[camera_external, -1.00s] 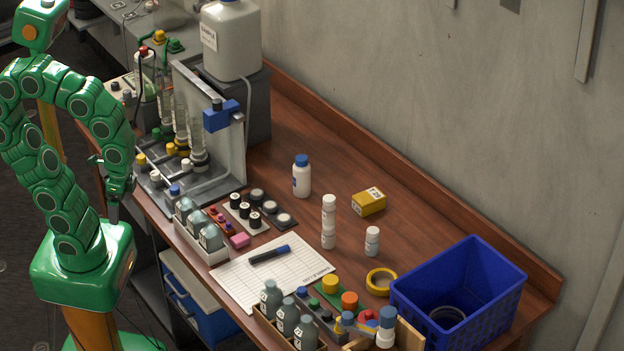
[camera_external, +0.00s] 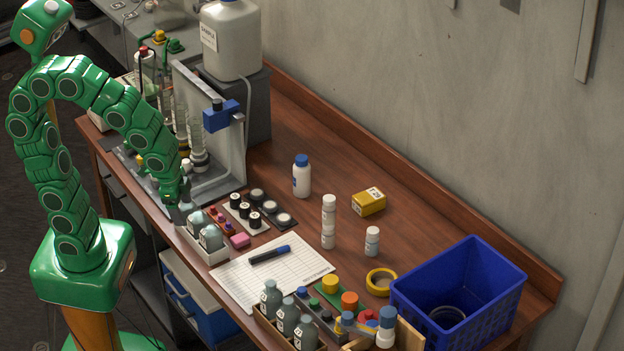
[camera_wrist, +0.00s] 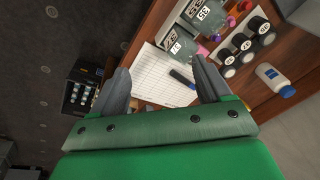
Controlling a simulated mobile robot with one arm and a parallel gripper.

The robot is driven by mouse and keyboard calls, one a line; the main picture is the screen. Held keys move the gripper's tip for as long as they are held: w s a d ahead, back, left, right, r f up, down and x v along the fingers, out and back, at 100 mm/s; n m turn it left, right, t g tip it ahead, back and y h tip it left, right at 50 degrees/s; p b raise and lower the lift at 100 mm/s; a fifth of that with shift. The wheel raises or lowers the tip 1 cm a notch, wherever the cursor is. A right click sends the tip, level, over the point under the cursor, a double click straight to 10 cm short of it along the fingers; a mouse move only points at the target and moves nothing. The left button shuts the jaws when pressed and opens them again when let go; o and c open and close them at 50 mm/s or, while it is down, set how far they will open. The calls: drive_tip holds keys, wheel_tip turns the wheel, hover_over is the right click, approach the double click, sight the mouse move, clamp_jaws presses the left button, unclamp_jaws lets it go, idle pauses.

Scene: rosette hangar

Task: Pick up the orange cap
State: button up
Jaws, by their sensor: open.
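The orange cap (camera_external: 349,300) sits upright on a green strip near the front of the table in the external view. A yellow cap (camera_external: 330,283) is just behind it to the left. I cannot make out the orange cap in the wrist view. My gripper (camera_external: 181,212) is by the white bottle tray at the left table edge, far from the cap. In the wrist view my gripper (camera_wrist: 160,66) has its two grey fingers spread, with nothing held between them.
A white tray of bottles (camera_external: 218,256), a paper sheet with a marker (camera_external: 268,256) and a wooden bottle tray (camera_external: 262,317) lie along the front edge. A blue crate (camera_external: 405,301), yellow tape ring (camera_external: 369,282) and white bottles (camera_external: 328,222) stand right.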

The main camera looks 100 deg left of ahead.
drive_tip(key=w+a+f+t, duration=0.2)
drive_tip(key=w+f+t, duration=0.1)
drive_tip(key=w, duration=0.8)
drive_tip(key=m+t+h, duration=0.4)
drive_tip(key=t+h, duration=0.1)
drive_tip(key=t, duration=0.2)
approach(349, 297)
drive_tip(key=shift+s+a, duration=0.2)
drive_tip(key=shift+a, duration=0.3)
drive_tip(key=shift+s+a, duration=0.2)
drive_tip(key=shift+a, duration=0.35)
drive_tip(key=shift+w+d+f+h, duration=0.4)
drive_tip(key=shift+w+d+h, duration=0.15)
drive_tip(key=shift+d+h, duration=0.05)
drive_tip(key=shift+x, duration=3.8)
drive_tip(key=shift+w+r, duration=0.1)
drive_tip(key=shift+r, duration=0.1)
drive_tip(key=c, duration=1.1)
